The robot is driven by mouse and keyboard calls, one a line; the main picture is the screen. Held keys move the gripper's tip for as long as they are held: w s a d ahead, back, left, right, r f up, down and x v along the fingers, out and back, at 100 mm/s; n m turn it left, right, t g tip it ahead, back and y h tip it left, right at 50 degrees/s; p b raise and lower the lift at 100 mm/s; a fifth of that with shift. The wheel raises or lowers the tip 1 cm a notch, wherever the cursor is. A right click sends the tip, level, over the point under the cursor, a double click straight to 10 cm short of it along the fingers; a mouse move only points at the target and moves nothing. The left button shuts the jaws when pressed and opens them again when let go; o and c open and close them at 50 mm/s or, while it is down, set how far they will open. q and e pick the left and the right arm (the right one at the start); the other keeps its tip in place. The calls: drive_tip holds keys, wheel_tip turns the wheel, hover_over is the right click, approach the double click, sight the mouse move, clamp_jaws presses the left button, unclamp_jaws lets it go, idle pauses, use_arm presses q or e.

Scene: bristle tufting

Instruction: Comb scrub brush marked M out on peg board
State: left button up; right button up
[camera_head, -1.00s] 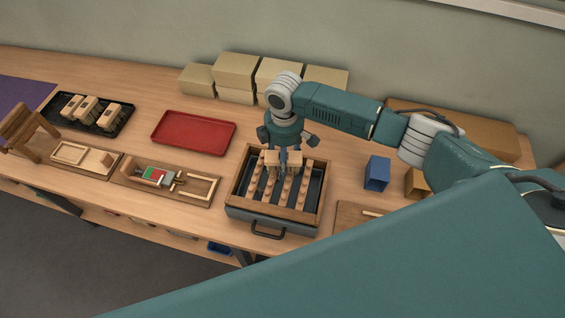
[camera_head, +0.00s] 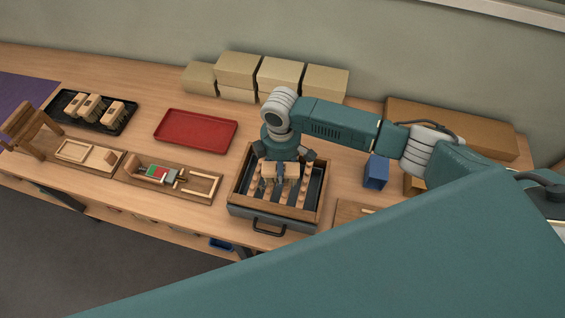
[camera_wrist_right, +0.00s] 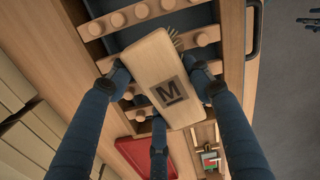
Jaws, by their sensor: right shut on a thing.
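The wooden scrub brush marked M (camera_wrist_right: 160,70) is held in my right gripper (camera_wrist_right: 163,82), whose dark fingers are shut on its sides. Its black M faces the wrist camera, and pale bristles show past one edge. In the head view the brush (camera_head: 280,172) is over the peg board (camera_head: 322,190), a wooden-framed tray with rows of wooden pegs. My right gripper (camera_head: 281,165) comes down on it from above. Whether the bristles touch the pegs is hidden. Dark finger-like parts at the wrist view's right edge look like my left gripper (camera_wrist_right: 308,20); its opening is unclear.
A red tray (camera_head: 196,131) lies left of the peg board, with a black tray (camera_head: 126,128) of several brushes farther left. A wooden board (camera_head: 205,187) with small coloured parts is nearer. Cardboard boxes (camera_head: 238,70) stand behind. A blue block (camera_head: 376,172) stands to the right.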

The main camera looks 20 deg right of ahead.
drive_tip(key=shift+w+d, duration=0.3)
drive_tip(key=shift+w+d+b, duration=0.65)
drive_tip(key=shift+w+d, duration=0.4)
drive_tip(key=shift+w, duration=0.65)
drive_tip(key=shift+s+a+f+p, duration=0.1)
drive_tip(key=shift+s+a+p, duration=0.1)
drive_tip(key=shift+s+a, duration=0.75)
drive_tip(key=shift+s+a+r+p, duration=0.1)
drive_tip(key=shift+s+a+p, duration=0.3)
drive_tip(key=shift+s, duration=0.95)
drive_tip(key=shift+s+a+f+p, duration=0.1)
drive_tip(key=shift+s+a, duration=0.75)
drive_tip(key=shift+s, duration=0.3)
drive_tip(key=shift+w+d, duration=0.6)
drive_tip(key=shift+w, duration=0.3)
drive_tip(key=shift+w+d, duration=0.55)
drive_tip(key=shift+w, duration=0.35)
drive_tip(key=w+d+r, duration=0.2)
drive_tip(key=w+r, duration=0.1)
drive_tip(key=r, duration=0.3)
drive_tip(key=shift+w+r, duration=0.15)
